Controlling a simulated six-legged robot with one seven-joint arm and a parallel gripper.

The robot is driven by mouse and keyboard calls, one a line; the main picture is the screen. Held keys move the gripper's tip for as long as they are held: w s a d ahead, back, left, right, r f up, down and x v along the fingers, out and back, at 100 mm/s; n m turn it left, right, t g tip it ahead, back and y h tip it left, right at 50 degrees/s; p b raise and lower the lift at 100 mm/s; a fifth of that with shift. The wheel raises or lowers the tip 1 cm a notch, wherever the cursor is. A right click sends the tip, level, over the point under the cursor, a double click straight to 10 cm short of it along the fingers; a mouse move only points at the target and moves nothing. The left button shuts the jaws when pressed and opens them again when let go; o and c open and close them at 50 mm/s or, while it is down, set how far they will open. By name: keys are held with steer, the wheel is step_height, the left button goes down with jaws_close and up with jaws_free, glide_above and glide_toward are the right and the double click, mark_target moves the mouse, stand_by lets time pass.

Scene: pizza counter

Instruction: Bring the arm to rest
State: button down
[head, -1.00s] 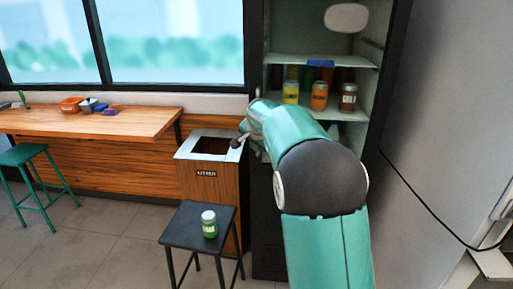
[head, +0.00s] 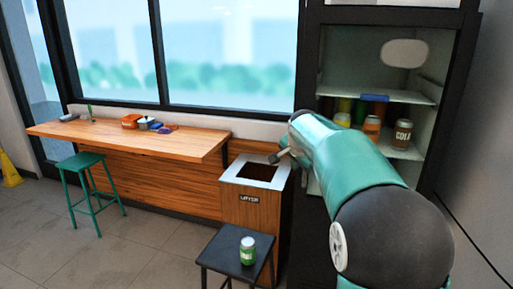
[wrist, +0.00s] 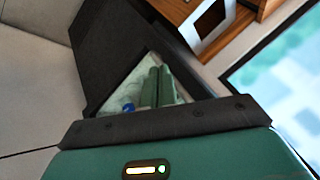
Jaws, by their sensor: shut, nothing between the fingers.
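My teal arm reaches up from the lower right of the head view, bent at a large dark joint. My gripper (head: 279,157) is a small dark tip at the far left end of the arm. It is shut and empty, and in the picture it overlaps the top of the litter bin (head: 254,198). I cannot tell its height above the bin.
An open-fronted fridge (head: 340,84) with jars stands behind my arm. A black stool (head: 222,252) holds a green jar (head: 247,251). A wooden counter (head: 185,145) with small containers and a green stool (head: 82,161) are at left. Floor at lower left is clear.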

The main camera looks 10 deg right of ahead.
steer(key=s+a+r+n+y, duration=0.1)
steer(key=s+a+n, duration=0.2)
steer(key=s, duration=0.8)
steer(key=s+a+r+n, duration=0.1)
steer(key=s+a+n, duration=0.2)
steer(key=s, duration=0.8)
steer(key=s+a+f+n, duration=0.1)
steer(key=s+f, duration=0.3)
steer(key=s, duration=0.5)
steer(key=s+a+f+n+g, duration=0.1)
steer(key=s+f+n, duration=0.3)
steer(key=s, duration=0.5)
steer(key=shift+s+a+f+g+y, duration=0.3)
steer(key=shift+a, duration=0.35)
